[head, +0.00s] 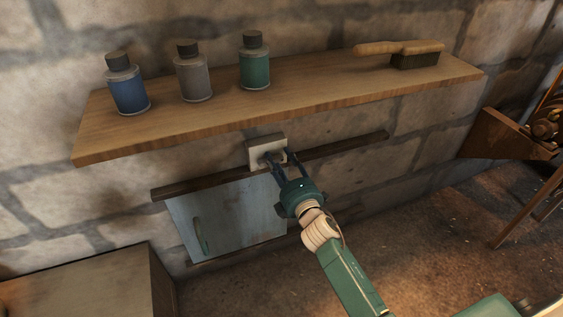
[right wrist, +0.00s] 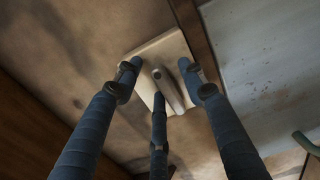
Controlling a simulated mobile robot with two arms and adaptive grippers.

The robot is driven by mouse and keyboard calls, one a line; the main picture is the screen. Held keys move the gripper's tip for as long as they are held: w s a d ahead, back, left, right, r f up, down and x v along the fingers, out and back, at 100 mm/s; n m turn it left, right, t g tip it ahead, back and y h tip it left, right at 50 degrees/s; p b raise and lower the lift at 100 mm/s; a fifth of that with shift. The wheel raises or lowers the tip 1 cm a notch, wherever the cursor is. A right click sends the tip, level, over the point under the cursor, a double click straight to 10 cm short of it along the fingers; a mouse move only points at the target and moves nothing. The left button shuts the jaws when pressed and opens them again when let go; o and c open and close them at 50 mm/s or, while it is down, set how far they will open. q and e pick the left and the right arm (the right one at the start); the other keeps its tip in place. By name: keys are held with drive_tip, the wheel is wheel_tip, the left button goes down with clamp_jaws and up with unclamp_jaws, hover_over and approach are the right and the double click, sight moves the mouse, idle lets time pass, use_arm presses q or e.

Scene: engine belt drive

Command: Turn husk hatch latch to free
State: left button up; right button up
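The latch is a pale square plate (head: 263,147) on the wall under the shelf, at the upper edge of the hatch. Its short grey lever (right wrist: 168,90) shows in the right wrist view, slanting across the plate (right wrist: 146,52). The hatch (head: 228,222) is a grey-blue panel with a green handle (head: 201,236). My right gripper (head: 276,161) is at the latch, and its dark fingers cover part of it. In the right wrist view my right gripper (right wrist: 158,80) has its fingers spread around the lever, with visible gaps at the sides. My left gripper is out of view.
A wooden shelf (head: 290,100) juts out above the latch. It bears blue (head: 127,88), grey (head: 193,76) and green (head: 254,64) bottles and a brush (head: 414,60). A dark rail (head: 340,148) runs along the hatch top. A box (head: 80,285) stands lower left.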

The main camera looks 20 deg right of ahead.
drive_tip(key=s, duration=1.2)
drive_tip(key=shift+d, duration=0.2)
